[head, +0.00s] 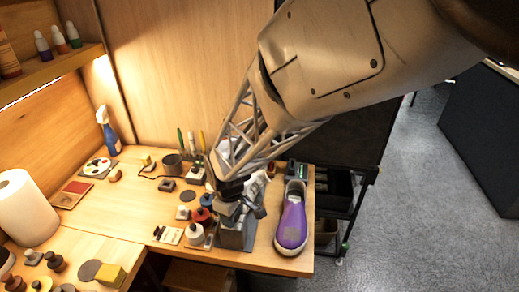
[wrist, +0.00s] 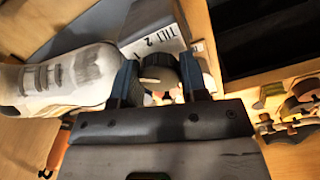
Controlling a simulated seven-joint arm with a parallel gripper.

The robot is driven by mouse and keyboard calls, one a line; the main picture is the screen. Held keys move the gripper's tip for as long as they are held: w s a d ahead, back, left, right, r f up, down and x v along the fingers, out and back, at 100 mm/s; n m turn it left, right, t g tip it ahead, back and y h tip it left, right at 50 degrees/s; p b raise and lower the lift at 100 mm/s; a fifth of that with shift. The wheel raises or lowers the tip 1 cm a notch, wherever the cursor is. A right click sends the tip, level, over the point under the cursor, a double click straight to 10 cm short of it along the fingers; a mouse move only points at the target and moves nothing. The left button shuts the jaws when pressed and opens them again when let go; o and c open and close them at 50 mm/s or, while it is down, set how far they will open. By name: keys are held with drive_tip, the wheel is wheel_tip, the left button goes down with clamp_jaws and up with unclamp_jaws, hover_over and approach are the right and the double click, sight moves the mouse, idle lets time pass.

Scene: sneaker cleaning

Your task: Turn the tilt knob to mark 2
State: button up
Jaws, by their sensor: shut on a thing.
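The dark, round tilt knob (wrist: 158,72) sits between my gripper's two blue-grey fingers in the wrist view. My gripper (wrist: 160,88) is shut on it, one finger on each side. Just beyond the knob, a grey-white face (wrist: 150,38) carries the lettering "TILT" and a "2". The knob's pointer cannot be made out. In the head view my gripper (head: 240,208) reaches down over a grey stand (head: 237,236) near the table's front edge and hides the knob.
In the head view a purple sneaker (head: 292,222) stands right of the stand. A paper roll (head: 26,208) stands far left.

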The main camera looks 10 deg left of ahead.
drive_tip(key=shift+m, duration=5.6)
drive_tip(key=o, duration=0.7)
drive_tip(key=shift+r, duration=0.15)
